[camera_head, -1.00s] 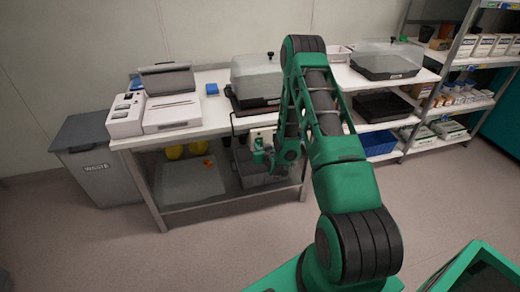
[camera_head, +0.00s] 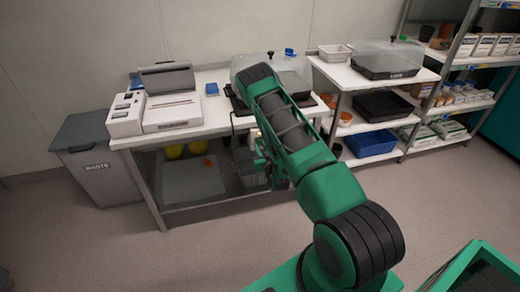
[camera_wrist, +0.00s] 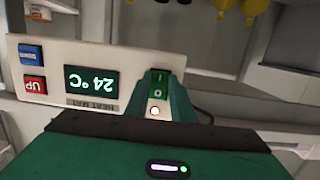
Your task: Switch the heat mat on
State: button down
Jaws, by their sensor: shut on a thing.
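In the wrist view the heat mat control box (camera_wrist: 65,98) is a pale panel, seen upside down. It has a lit display (camera_wrist: 91,82) reading 24 °C, a HEAT MAT label, a red UP button (camera_wrist: 34,85) and a blue button (camera_wrist: 30,54). A green rocker switch (camera_wrist: 159,86) marked I and O sits at its right end, above a small pale lamp (camera_wrist: 154,111). My gripper (camera_wrist: 165,90) is shut at the switch, its green fingers close on either side. Which side of the rocker is pressed is unclear. In the head view my arm mostly hides box and gripper.
The bench (camera_head: 185,135) holds a clear-domed tray (camera_head: 300,75) partly behind my arm, and a white device (camera_head: 172,112). A waste bin (camera_head: 98,172) stands left. Shelves with a second domed tray (camera_head: 388,58) and a blue crate (camera_head: 370,145) stand right. The floor in front is clear.

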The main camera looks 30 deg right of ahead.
jog(key=shift+a+f, duration=0.15)
jog(key=shift+a, duration=0.05)
jog(key=c, duration=1.6)
grip_release()
jog(key=shift+c, duration=0.2)
jog(key=shift+o, duration=0.6)
jog(key=shift+d, duration=0.1)
jog(key=v, duration=1)
jog(key=shift+s, duration=0.35)
